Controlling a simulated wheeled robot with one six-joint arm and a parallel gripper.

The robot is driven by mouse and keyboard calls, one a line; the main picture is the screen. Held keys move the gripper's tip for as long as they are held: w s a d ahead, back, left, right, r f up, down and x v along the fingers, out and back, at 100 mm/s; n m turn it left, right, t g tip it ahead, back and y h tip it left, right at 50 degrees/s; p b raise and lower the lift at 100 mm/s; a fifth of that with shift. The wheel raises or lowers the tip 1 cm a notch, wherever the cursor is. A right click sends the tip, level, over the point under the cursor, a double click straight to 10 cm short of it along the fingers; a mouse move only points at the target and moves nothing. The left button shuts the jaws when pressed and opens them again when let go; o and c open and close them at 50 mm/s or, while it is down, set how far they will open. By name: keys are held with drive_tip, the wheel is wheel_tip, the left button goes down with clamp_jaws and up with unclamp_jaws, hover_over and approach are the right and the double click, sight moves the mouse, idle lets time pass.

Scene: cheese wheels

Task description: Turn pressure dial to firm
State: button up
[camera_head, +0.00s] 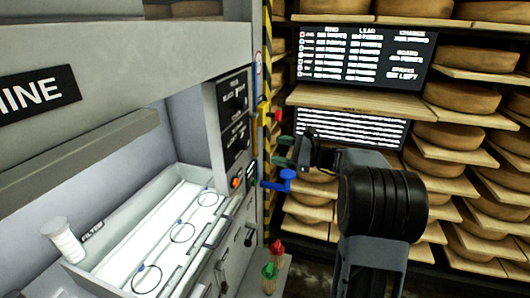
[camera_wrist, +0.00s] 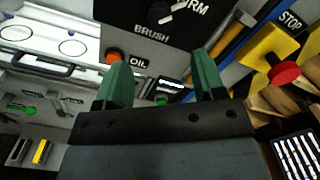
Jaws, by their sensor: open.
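The black control panel (camera_head: 222,114) stands on the machine's front corner in the head view. It carries an upper dark knob (camera_head: 238,103) and a lower one; their small labels are unreadable here. In the wrist view, the panel's lower part (camera_wrist: 125,18) shows at the top edge. A dark knob with a white mark (camera_wrist: 182,10) is partly cut off beside letters reading "RM", above the word BRUSH. I cannot tell the dial's setting. My gripper (camera_head: 284,152), with green fingers, is open and empty, to the right of and below the panel. The wrist view shows its fingers (camera_wrist: 162,76) apart, touching nothing.
An orange button (camera_wrist: 114,55) marked OIL sits below the panel. A red stop button on a yellow box (camera_wrist: 284,72) and a blue handle (camera_head: 278,181) project near my gripper. A white tray (camera_head: 130,231) lies left. Cheese shelves (camera_head: 455,75) stand behind my arm.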

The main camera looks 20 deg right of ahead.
drive_tip(key=v, duration=0.3)
drive_tip(key=shift+w, duration=0.1)
idle(0.5)
drive_tip(key=s+a+f+n+g+h, duration=0.3)
drive_tip(key=s+f+n+g+h, duration=0.3)
drive_tip(key=f, duration=0.6)
drive_tip(key=s+a+n+h, duration=0.4)
drive_tip(key=s+n, duration=0.2)
drive_tip(key=s, duration=0.2)
drive_tip(key=s+a+n+h, duration=0.4)
drive_tip(key=s+n, duration=0.2)
drive_tip(key=s, duration=0.3)
drive_tip(key=shift+r+n+h, duration=0.3)
